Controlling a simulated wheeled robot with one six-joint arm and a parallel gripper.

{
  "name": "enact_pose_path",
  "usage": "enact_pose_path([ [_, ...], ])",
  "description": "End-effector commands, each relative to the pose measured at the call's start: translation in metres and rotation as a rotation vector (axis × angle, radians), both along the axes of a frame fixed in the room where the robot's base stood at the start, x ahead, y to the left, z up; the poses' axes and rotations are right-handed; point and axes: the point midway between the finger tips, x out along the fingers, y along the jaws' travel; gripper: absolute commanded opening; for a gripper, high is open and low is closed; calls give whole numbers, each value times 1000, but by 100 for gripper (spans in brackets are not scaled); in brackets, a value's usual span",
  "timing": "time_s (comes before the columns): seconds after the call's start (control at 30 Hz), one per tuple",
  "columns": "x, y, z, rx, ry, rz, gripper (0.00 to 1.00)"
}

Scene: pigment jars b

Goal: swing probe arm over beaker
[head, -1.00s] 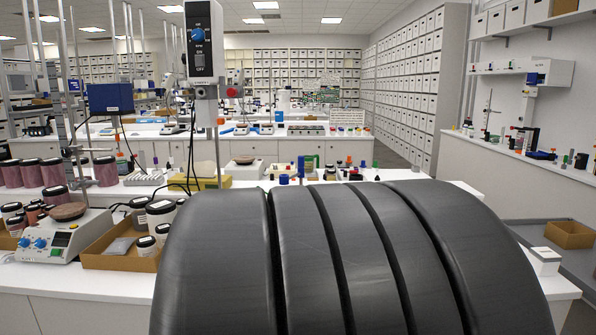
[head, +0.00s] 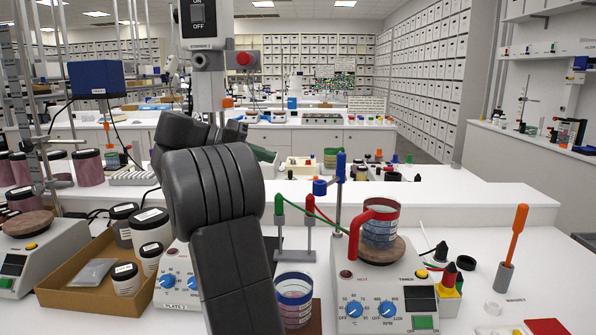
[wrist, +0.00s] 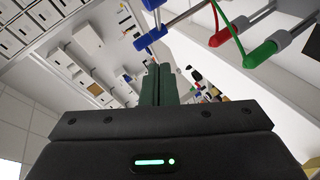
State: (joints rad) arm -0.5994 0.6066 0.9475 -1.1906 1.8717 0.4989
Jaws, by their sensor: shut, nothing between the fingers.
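The probe arm's blue clamp (head: 320,187) sits by a blue-topped post (head: 340,166) behind the right hotplate. A green probe cap (head: 278,205) and a red probe cap (head: 310,205) stand to its left, with wires. A beaker with a red handle (head: 366,222) rests on the hotplate's round top, right of the probes. Another blue-rimmed beaker (head: 295,290) stands on the bench, nearer. In the wrist view my gripper (wrist: 155,68) is shut and empty; the blue clamp (wrist: 150,38), red cap (wrist: 222,37) and green cap (wrist: 261,54) show beyond it. My arm hides it in the head view.
The hotplate (head: 352,310) has blue knobs. An orange-handled tool (head: 517,232) stands in a grey holder at right. At left a cardboard tray (head: 75,280) holds dark-lidded jars. A tall stirrer (head: 205,25) rises behind my arm. The bench right of the hotplate is partly clear.

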Motion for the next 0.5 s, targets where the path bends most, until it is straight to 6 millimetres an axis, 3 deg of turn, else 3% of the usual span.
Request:
enact_pose_path([
  [0.17,5,-19,-7,-1,0,-4,0],
  [0.5,24,-85,-34,0,3,-4,0],
])
